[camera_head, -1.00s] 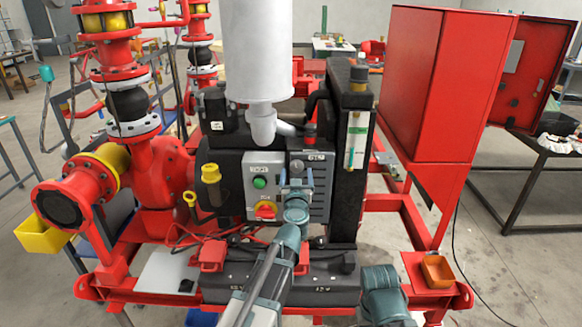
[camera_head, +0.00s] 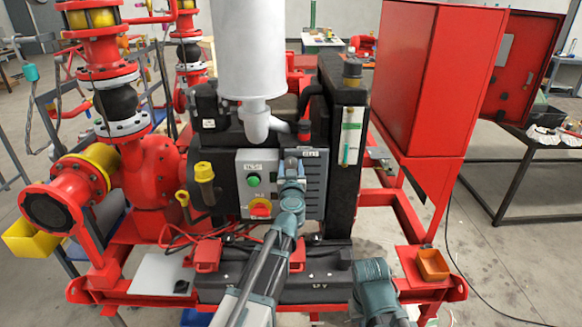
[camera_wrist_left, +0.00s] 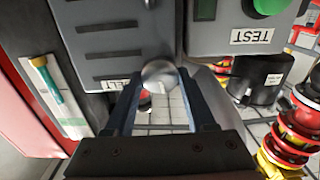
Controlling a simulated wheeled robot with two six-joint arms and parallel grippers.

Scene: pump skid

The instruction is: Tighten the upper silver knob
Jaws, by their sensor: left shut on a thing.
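The upper silver knob (camera_wrist_left: 160,73) is a round, shiny ball in the left wrist view. It sits between the fingertips of my left gripper (camera_wrist_left: 158,84), which is shut on it. The gripper hides the knob there. In the left wrist view a label ending in "ELT" (camera_wrist_left: 113,85) is beside the knob. A second silver knob does not show clearly. My right gripper is not in view.
The grey control box (camera_head: 243,170) with a green button (camera_head: 253,180) and a red-yellow switch (camera_head: 260,208) is close left of the gripper. A slotted grey cover (camera_head: 314,190) is close right. Red pipework (camera_head: 150,185) stands left, a red cabinet (camera_head: 420,90) right.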

